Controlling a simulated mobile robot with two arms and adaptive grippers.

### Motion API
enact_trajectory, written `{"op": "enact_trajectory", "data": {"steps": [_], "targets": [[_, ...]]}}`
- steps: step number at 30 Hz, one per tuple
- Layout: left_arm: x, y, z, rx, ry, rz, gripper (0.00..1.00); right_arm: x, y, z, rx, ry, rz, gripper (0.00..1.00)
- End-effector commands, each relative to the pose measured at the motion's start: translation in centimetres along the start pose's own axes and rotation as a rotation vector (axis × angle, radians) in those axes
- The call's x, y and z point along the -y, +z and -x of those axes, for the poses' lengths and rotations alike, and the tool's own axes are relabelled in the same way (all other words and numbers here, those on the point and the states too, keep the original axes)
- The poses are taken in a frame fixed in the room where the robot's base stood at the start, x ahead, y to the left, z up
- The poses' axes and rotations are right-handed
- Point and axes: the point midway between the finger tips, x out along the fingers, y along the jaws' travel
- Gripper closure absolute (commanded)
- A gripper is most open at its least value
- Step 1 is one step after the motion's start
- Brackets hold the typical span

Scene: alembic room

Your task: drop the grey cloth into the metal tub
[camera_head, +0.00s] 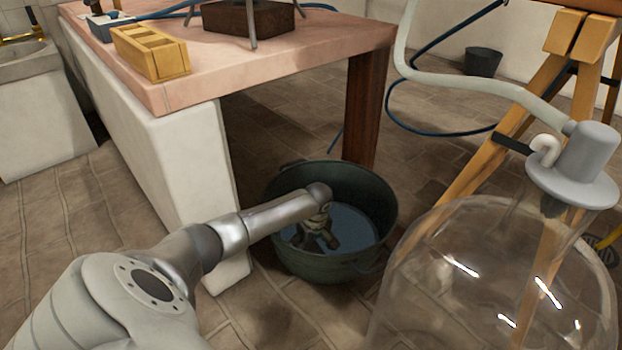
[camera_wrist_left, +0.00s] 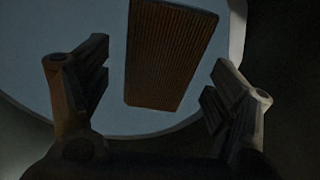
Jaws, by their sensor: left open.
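The metal tub (camera_head: 283,246) is dark green-grey and round, and stands on the tiled floor beside the white bench support. My left gripper (camera_head: 316,243) points down inside the tub's rim. Its fingers are apart with nothing visibly held between them. In the left wrist view the open fingers (camera_wrist_left: 162,72) frame a brown ribbed block (camera_wrist_left: 170,55) over a flat blue-grey surface (camera_wrist_left: 60,25). I cannot tell whether that surface is water, the tub floor or cloth. I cannot make out the grey cloth for certain in either view. My right gripper is not in view.
A large clear glass vessel (camera_head: 490,285) fills the right foreground. A stone-topped bench (camera_head: 290,52) stands behind and left of the tub, with a dark wooden leg (camera_head: 366,105) near it. A yellow wooden stand (camera_head: 500,140) is at right. A small dark bucket (camera_head: 483,61) stands farther back.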

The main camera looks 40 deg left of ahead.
Motion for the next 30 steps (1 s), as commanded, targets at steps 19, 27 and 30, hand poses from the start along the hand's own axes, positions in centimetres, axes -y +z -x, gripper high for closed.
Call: {"op": "enact_trajectory", "data": {"steps": [19,27,30], "targets": [[0.0,-0.2,10.8,-0.002,0.001,-0.002,0.18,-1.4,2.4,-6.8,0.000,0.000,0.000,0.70],[0.0,-0.1,12.7,0.000,0.000,-0.001,0.18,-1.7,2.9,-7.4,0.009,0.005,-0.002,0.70],[0.0,-0.1,12.8,0.000,-0.001,-0.001,0.18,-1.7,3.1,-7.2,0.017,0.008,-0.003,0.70]]}}
